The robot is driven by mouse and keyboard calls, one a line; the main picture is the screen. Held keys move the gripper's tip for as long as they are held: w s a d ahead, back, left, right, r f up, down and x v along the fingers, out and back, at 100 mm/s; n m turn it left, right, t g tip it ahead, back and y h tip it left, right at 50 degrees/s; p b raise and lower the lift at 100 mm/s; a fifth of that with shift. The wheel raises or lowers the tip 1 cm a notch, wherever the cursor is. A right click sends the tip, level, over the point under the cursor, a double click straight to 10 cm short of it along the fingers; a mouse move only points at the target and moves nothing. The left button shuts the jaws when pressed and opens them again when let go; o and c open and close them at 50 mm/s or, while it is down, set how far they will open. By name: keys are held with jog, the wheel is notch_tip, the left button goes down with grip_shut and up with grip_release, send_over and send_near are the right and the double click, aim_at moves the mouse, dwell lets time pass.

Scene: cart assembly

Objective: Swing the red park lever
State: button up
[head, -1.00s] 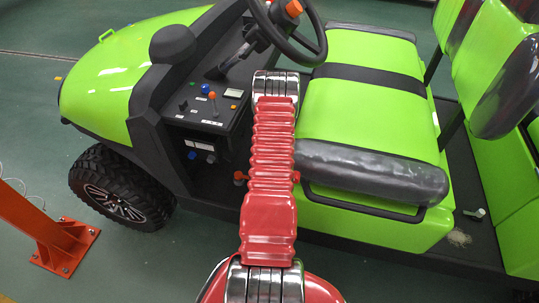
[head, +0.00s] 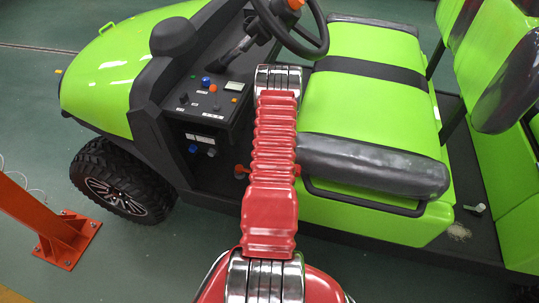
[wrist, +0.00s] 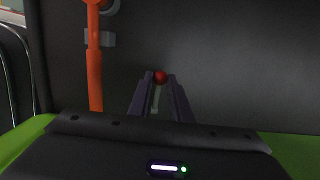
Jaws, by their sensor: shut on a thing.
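A lever with a red ball knob (wrist: 160,77) and a thin pale stem stands between the two dark fingers of my gripper (wrist: 163,92) in the wrist view. The fingers are shut on the stem, just below the ball. In the head view my red arm hides the gripper and this lever. A longer orange lever (wrist: 95,80) stands upright to the left of my gripper in the wrist view, apart from it. In the head view, orange bits (head: 241,172) show on both sides of my arm, low by the seat front.
The green cart's dashboard (head: 212,105) with several knobs, its steering wheel (head: 322,40) and its seat (head: 365,115) surround my arm. A dark panel (wrist: 235,60) stands behind the lever. An orange post (head: 45,225) stands at the left. The floor between is clear.

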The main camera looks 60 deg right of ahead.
jog(key=shift+s+r, duration=0.35)
jog(key=shift+r, duration=0.2)
jog(key=shift+r, duration=0.1)
